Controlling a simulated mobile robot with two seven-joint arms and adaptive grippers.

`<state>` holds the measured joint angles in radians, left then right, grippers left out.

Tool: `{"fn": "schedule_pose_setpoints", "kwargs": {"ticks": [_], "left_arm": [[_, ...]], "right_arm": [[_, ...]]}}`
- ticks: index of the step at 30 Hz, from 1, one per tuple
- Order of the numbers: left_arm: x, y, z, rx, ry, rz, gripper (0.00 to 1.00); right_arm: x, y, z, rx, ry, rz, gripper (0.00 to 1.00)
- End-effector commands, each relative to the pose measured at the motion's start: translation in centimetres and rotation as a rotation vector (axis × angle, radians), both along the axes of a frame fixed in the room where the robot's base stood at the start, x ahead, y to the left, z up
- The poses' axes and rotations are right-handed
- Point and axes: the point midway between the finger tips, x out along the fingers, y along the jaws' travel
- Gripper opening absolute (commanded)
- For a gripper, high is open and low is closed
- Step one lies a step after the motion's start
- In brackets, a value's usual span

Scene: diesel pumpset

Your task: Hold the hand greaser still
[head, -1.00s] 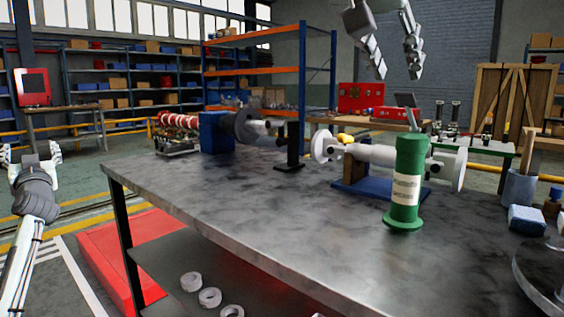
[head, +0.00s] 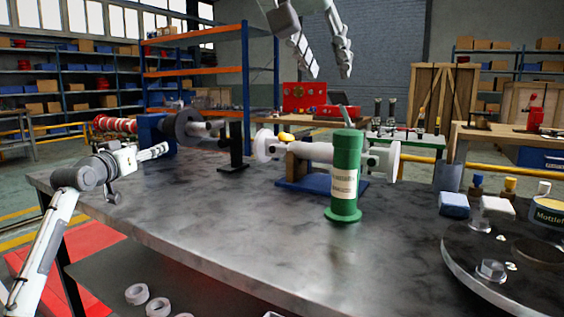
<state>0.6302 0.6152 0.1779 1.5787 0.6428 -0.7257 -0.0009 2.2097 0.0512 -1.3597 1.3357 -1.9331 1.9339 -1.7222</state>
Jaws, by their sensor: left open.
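The hand greaser (head: 346,155) is a green cylinder with a pale label, a flanged foot and a grey lever on top. It stands upright on the grey metal bench (head: 230,225), right of the middle of the head view. My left gripper (head: 164,151) is open over the bench's left end, well to the left of the greaser and apart from it. My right gripper (head: 330,74) hangs above the greaser with its two fingers spread, open and empty. It does not touch the greaser.
A pale flanged pipe (head: 309,151) on a blue stand (head: 294,185) is close behind the greaser. A black post (head: 236,148) stands farther left. A dark round turntable (head: 520,260) and a blue sponge-like block (head: 454,204) are at the right. The bench's front middle is bare.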

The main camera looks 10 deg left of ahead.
Motion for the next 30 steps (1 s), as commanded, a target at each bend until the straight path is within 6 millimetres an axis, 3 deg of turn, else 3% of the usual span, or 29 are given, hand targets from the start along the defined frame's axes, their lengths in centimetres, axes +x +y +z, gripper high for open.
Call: {"fn": "schedule_pose_setpoints", "kwargs": {"ticks": [1, 8, 12, 18, 21, 24, 30], "left_arm": [[0.7, -3.0, 0.1, 0.002, 0.006, -0.072, 0.70], [1.7, -16.7, -0.1, 0.031, 0.030, -0.418, 0.70], [0.5, -25.0, 0.1, 0.054, 0.028, -0.638, 0.70], [-3.1, -35.3, 0.5, 0.086, 0.001, -0.935, 0.70], [-4.9, -38.8, 0.8, 0.097, -0.017, -1.048, 0.70], [-6.4, -41.1, 1.0, 0.103, -0.032, -1.128, 0.70], [-7.5, -43.3, 1.3, 0.107, -0.047, -1.193, 0.70]], "right_arm": [[0.0, 0.0, 0.0, 0.000, 0.000, 0.000, 0.34], [0.0, 0.0, 0.0, 0.000, 0.000, 0.000, 0.34], [0.0, 0.0, 0.0, 0.000, 0.000, 0.000, 0.34], [0.0, 0.0, 0.0, 0.000, 0.000, 0.000, 0.34], [0.0, 0.0, 0.0, 0.000, 0.000, 0.000, 0.34], [0.0, 0.0, 0.0, 0.000, 0.000, 0.000, 0.34], [0.0, 0.0, 0.0, 0.000, 0.000, 0.000, 0.34]]}}
